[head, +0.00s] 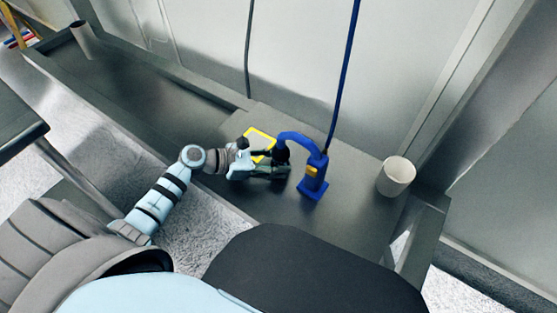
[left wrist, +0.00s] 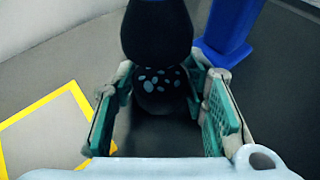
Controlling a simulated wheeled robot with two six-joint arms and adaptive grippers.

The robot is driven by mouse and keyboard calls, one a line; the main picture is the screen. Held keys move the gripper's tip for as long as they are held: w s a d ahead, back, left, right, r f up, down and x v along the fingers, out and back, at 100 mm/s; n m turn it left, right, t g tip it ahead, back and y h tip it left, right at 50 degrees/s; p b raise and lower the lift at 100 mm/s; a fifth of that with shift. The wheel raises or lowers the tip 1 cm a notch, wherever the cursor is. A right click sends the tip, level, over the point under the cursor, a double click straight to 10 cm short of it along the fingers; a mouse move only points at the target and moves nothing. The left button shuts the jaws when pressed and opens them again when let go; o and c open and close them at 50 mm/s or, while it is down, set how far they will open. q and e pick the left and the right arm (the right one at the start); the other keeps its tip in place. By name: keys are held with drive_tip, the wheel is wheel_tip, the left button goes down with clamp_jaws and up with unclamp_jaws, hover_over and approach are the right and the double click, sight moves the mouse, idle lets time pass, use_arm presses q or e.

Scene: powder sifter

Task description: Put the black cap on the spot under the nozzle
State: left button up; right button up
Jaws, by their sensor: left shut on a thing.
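The blue device (head: 313,178) stands on the grey bench with its arched arm ending in a dark nozzle (head: 282,155). In the left wrist view the black nozzle (left wrist: 156,30) hangs at the top centre. Just below it, the black cap (left wrist: 155,102), rounded with pale spots on top, is between the fingers of my left gripper (left wrist: 160,88). In the head view my left gripper (head: 280,171) is at the nozzle, shut on the cap, which is mostly hidden there. Whether the cap touches the bench or the nozzle I cannot tell. My right gripper is not in view.
A yellow-outlined square (head: 260,134) lies behind my left gripper and shows at left in the wrist view (left wrist: 35,125). A white cup (head: 396,177) stands to the right of the device. A blue cord rises behind the device.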

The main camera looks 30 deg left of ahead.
use_arm(q)
drive_tip(key=o, duration=1.1)
drive_tip(key=shift+w+f, duration=0.1)
drive_tip(key=shift+f, duration=0.05)
drive_tip(key=shift+r, duration=0.25)
drive_tip(key=p+v, duration=0.3)
drive_tip(key=v, duration=0.9)
drive_tip(key=shift+f, duration=0.1)
